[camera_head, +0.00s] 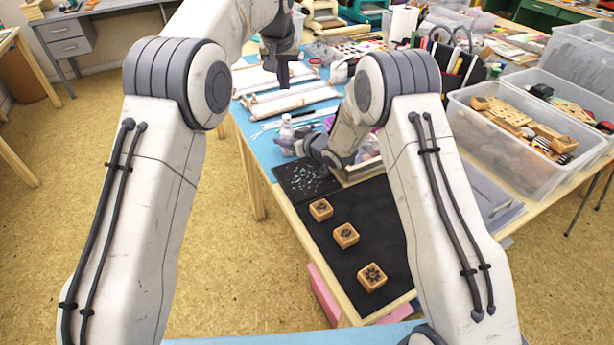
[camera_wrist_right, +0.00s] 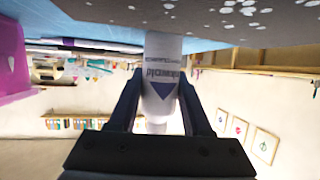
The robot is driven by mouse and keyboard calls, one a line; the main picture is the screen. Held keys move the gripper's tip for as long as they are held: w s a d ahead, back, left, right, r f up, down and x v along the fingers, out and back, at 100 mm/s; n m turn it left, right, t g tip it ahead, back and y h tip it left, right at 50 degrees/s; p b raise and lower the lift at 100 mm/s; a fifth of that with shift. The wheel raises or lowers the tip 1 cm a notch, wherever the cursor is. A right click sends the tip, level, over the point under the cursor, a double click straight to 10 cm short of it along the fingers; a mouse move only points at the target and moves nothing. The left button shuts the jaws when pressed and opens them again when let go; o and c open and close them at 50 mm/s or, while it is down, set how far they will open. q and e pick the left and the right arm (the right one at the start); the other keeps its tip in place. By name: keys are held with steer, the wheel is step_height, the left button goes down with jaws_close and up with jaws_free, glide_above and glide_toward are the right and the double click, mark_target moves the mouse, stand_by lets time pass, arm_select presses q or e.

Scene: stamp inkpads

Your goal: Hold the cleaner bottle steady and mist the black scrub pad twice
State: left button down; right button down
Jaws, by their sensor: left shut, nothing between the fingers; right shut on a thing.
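The cleaner bottle (camera_head: 287,129) is small and white and stands upright at the far side of the black scrub pad (camera_head: 304,181). My right gripper (camera_head: 290,142) is shut on it. In the right wrist view the bottle (camera_wrist_right: 162,75) shows printed lettering and a blue mark between the two fingers. The pad is dark with pale specks; it also shows in the right wrist view (camera_wrist_right: 255,30), beside the bottle. My left gripper (camera_head: 283,84) is shut and empty, above the white strips at the back of the table. Part of the bottle is hidden by my right gripper.
Wooden stamp blocks (camera_head: 346,236) sit on a dark mat (camera_head: 330,262) in front of the pad. White strips (camera_head: 292,100) lie behind the bottle. A clear bin (camera_head: 478,135) of wooden pieces stands at right. The table's left edge is near the pad.

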stand_by(0.4)
steer(key=shift+c, duration=1.3)
jaws_free()
